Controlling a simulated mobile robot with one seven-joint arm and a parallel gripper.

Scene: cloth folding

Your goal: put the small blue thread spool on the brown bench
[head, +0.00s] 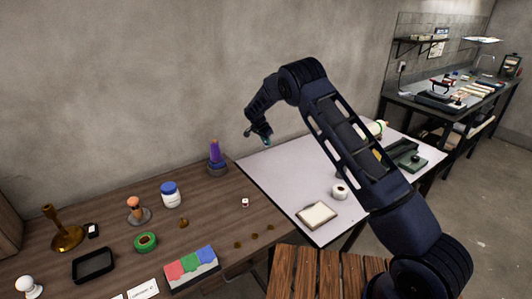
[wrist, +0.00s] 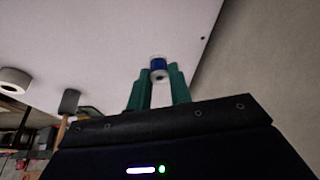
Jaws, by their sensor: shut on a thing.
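The small blue thread spool (wrist: 158,66), with white ends, is between the green fingertips of my gripper (wrist: 158,76) in the wrist view. The fingers are shut on it. In the head view my gripper (head: 262,138) is raised above the back left part of the white table, near the wall, just right of the brown bench. The spool is too small to make out there. The brown bench (head: 215,212) has a dark wood top and stands along the wall on the left.
On the bench a purple cone (head: 215,152) stands at the back right, near a white jar (head: 171,194), a green tape roll (head: 145,242) and a small white cube (head: 245,202). The white table (head: 290,175) holds a white roll (head: 340,191). A slatted wooden surface (head: 310,272) is in front.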

